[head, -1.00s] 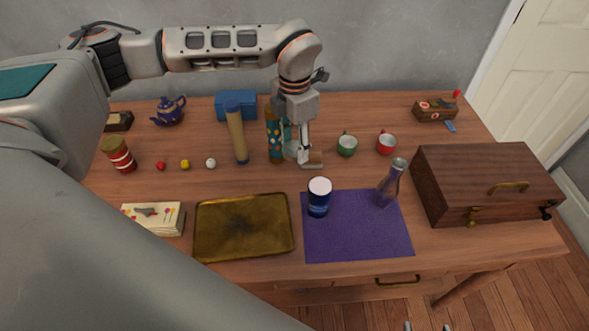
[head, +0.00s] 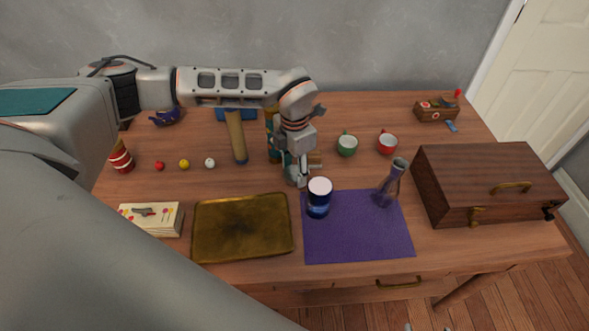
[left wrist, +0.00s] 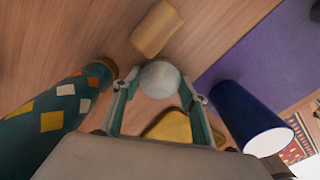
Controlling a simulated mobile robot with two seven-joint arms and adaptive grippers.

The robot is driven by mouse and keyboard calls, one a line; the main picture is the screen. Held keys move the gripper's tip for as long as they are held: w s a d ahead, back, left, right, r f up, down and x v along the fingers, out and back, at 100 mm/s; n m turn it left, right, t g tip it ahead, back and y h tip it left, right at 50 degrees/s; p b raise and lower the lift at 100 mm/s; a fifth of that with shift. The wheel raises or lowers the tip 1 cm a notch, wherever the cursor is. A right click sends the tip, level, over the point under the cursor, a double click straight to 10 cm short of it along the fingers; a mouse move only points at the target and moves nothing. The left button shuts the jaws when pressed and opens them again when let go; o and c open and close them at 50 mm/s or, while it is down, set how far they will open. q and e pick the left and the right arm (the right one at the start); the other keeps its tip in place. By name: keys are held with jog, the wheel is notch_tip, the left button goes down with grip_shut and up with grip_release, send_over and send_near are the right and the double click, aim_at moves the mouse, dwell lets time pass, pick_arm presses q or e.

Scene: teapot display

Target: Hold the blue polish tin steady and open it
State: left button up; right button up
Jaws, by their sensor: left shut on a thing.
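The blue polish tin (head: 318,203) stands upright with its pale lid on, at the upper left of the purple mat. It also shows in the left wrist view (left wrist: 240,112), to the right of the fingers. My left gripper (head: 298,180) is just left of and behind the tin, apart from it as far as the wrist view shows. Its fingers (left wrist: 160,85) are closed on a round pale grey thing (left wrist: 160,78), which I cannot name.
A patterned tube (head: 270,145) stands behind my gripper, and a tan block (left wrist: 157,28) lies close by. A brass tray (head: 243,228) is at front left. A glass bottle (head: 388,182) stands on the purple mat (head: 355,240). A wooden case (head: 485,180) is at right.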

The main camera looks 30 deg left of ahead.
aim_at(294, 173)
pick_arm(q)
jog(key=o, duration=1.2)
jog(key=shift+f, duration=0.15)
notch_tip(294, 173, up, 12)
jog(key=shift+r+p, duration=0.15)
jog(key=shift+p, duration=0.35)
